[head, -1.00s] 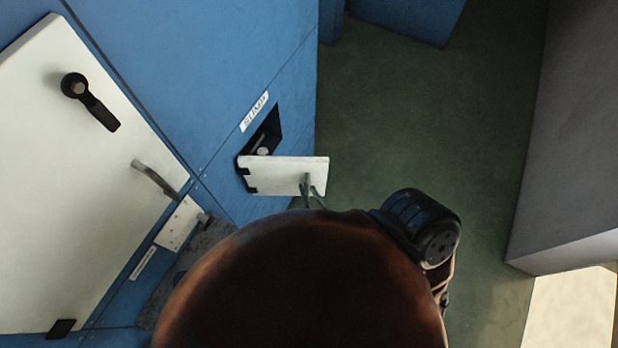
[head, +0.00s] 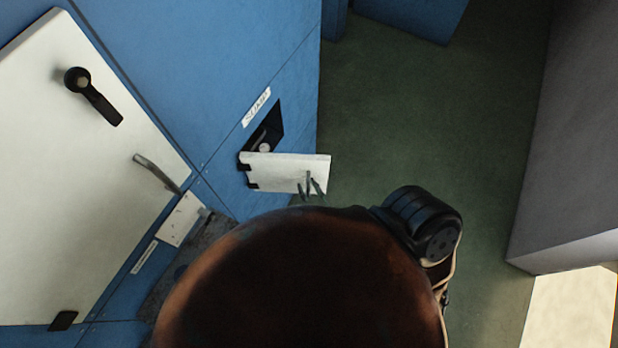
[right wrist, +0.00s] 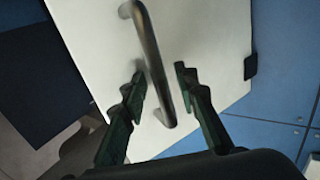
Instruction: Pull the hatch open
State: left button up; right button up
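The hatch (head: 275,171) is a small white door beside the label "SUMP" on the blue wall. It stands swung out, with black hinges at its left edge and a dark recess (head: 266,132) uncovered behind it. Its grey bar handle (right wrist: 152,58) shows in the right wrist view on the white face. My right gripper (right wrist: 159,72) is open, its fingers on either side of the handle in the picture, with gaps visible; I cannot tell how deep they reach. In the head view the right fingertips (head: 311,186) are at the hatch's front face. My left gripper is not in view.
A large white door (head: 70,180) with a black latch (head: 92,96) and a grey handle (head: 157,173) is at the left. Green floor (head: 420,120) is open to the right of the hatch. A grey block (head: 580,150) stands at the far right.

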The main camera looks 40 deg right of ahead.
jog(key=v, duration=1.2)
jog(key=shift+f, duration=0.1)
jog(key=shift+c, duration=0.5)
